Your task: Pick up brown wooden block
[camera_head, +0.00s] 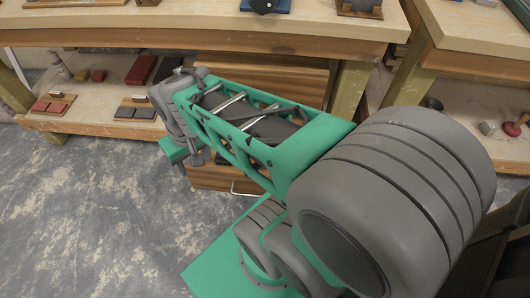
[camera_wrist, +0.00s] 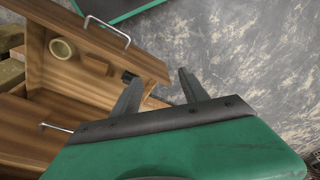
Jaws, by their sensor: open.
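A small brown wooden block (camera_wrist: 96,65) lies inside an open wooden drawer (camera_wrist: 118,50) in the wrist view. My gripper (camera_wrist: 157,72) is open and empty. Its left finger reaches close to the drawer's front panel, and its right finger is over the floor side. The block is to the left of both fingers, apart from them. In the head view my arm hides the drawer's inside, and the block cannot be seen there.
A round tan hollow piece (camera_wrist: 62,49) lies in the drawer to the left of the block. The drawer front has a metal handle (camera_wrist: 107,32). A workbench (camera_head: 200,38) stands above a low shelf (camera_head: 100,112) holding several blocks. Grey floor (camera_head: 90,210) is clear at the left.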

